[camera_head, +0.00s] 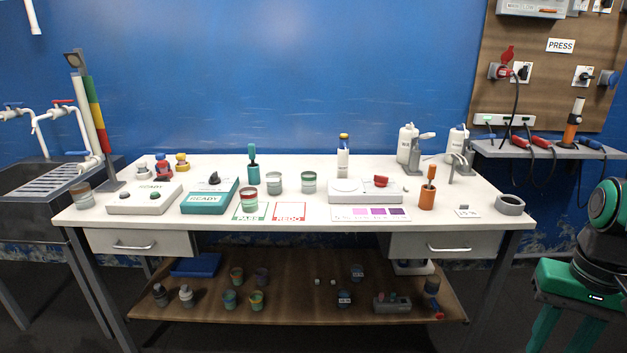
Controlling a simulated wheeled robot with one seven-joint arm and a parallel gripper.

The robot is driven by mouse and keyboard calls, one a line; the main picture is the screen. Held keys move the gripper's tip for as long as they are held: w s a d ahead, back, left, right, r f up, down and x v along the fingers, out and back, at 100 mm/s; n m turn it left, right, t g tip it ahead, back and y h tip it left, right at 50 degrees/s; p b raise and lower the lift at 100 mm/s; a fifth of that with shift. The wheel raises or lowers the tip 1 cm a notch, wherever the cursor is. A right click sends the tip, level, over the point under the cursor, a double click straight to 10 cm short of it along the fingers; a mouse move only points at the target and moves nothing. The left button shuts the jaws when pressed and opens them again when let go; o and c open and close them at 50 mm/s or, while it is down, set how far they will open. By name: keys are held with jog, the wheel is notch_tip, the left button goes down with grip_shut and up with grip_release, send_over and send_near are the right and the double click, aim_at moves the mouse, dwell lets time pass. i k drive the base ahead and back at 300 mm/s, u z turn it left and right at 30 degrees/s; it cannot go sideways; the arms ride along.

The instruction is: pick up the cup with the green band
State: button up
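Three small glass-like cups stand upright near the middle of the white table. The rightmost cup (308,183) has a greenish band and stands behind the white and red marked cards. The middle cup (274,183) also looks grey-green. The front left cup (248,198) shows a reddish band over green, near the PASS card (250,212). At this size I cannot tell for sure which one is the cup with the green band.
Another cup (83,196) is at the table's left end. Several cups stand on the lower shelf (300,308). A sink (40,185) is at the left.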

aim_at(308, 178)
jog(key=z, duration=0.05)
jog(key=i, duration=1.4)
jog(key=z, duration=0.05)
